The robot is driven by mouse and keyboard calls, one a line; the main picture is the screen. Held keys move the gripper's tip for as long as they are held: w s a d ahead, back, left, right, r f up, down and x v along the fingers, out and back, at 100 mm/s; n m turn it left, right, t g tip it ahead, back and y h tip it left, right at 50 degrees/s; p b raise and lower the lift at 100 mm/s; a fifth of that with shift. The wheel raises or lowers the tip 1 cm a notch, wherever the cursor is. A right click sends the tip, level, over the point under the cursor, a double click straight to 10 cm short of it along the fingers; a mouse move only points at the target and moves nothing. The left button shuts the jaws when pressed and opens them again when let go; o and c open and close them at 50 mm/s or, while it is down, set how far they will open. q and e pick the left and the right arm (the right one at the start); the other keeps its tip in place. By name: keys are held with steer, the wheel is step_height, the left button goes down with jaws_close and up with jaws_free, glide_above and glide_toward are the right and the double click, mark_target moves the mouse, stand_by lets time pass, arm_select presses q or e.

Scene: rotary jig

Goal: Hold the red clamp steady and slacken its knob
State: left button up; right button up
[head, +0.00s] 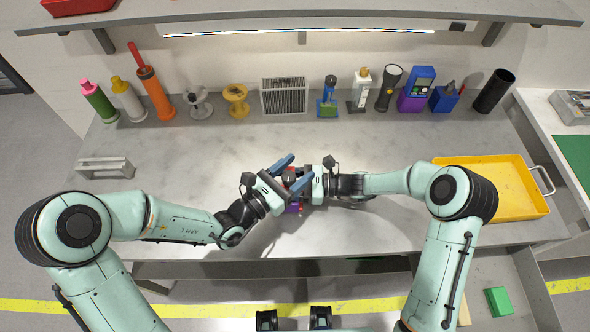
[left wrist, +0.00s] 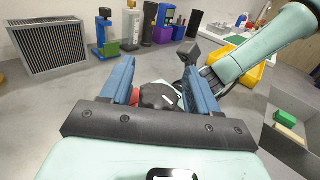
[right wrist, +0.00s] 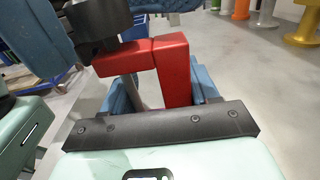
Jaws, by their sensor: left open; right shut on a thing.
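The red clamp (right wrist: 172,72) shows best in the right wrist view, as a red bracket with an upright leg and a top arm. Its black knob (left wrist: 157,96) sits at the end of that arm. My right gripper (right wrist: 162,88) is shut on the upright leg. My left gripper (left wrist: 157,82) is open, with its blue fingers on either side of the knob and visible gaps beside it. In the head view the knob (head: 289,178) is between the left gripper's fingers, and the grippers hide most of the clamp.
A row of bottles, spools, a filter box (head: 284,97) and a torch (head: 388,88) stands along the back. A yellow tray (head: 505,210) is at the right and a grey bracket (head: 105,167) at the left. The bench (head: 190,155) between is mostly clear.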

arm_select(q)
step_height(320, 180, up, 10)
stand_by(0.5)
steer(key=shift+d, duration=0.1)
